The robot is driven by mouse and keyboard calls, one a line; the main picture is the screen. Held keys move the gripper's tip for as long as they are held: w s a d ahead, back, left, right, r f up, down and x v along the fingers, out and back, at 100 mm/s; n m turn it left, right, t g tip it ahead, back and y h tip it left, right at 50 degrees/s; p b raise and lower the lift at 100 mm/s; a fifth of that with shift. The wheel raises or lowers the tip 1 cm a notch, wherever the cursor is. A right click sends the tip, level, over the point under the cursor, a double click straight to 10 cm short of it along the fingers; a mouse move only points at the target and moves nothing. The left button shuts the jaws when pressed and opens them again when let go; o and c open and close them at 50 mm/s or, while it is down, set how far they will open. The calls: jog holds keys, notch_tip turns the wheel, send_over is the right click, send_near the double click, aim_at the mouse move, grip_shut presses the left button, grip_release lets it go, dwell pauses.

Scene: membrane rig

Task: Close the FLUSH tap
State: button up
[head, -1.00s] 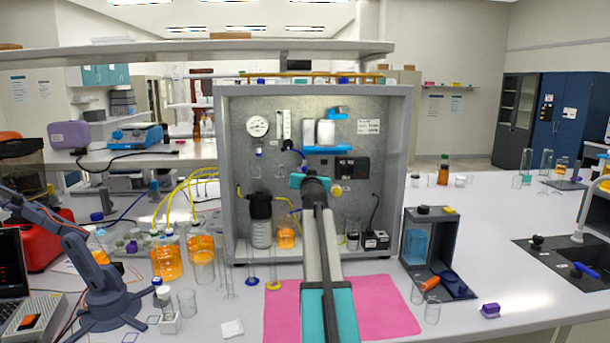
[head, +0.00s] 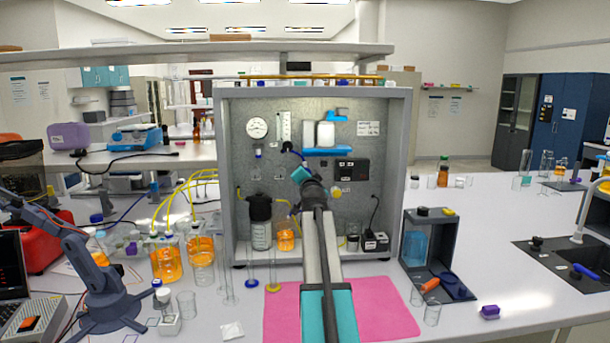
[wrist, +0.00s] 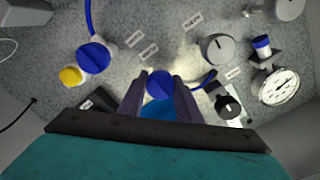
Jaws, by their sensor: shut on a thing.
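My gripper (wrist: 160,92) is shut on a blue tap knob (wrist: 159,84) on the grey panel in the wrist view. One dark finger is on each side of the knob. A second blue knob (wrist: 93,57) with a blue tube sits at upper left, and a yellow knob (wrist: 71,76) is beside it. The small white labels near them are too small to read, so I cannot tell from the lettering which one is FLUSH. In the head view my teal wrist (head: 302,174) is tilted in front of the panel and hides the held knob.
The panel stands in a grey cabinet (head: 222,180). A round gauge (wrist: 279,86), a grey knob (wrist: 217,48) and a black knob (wrist: 228,106) are to the right in the wrist view. A pink mat (head: 385,310) lies below.

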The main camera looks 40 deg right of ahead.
jog(key=shift+w, duration=0.1)
jog(key=o, duration=1.1)
jog(key=shift+a, duration=0.1)
jog(key=shift+b+v, duration=1.35)
jog(key=shift+v, duration=5.5)
jog(key=shift+f, duration=0.1)
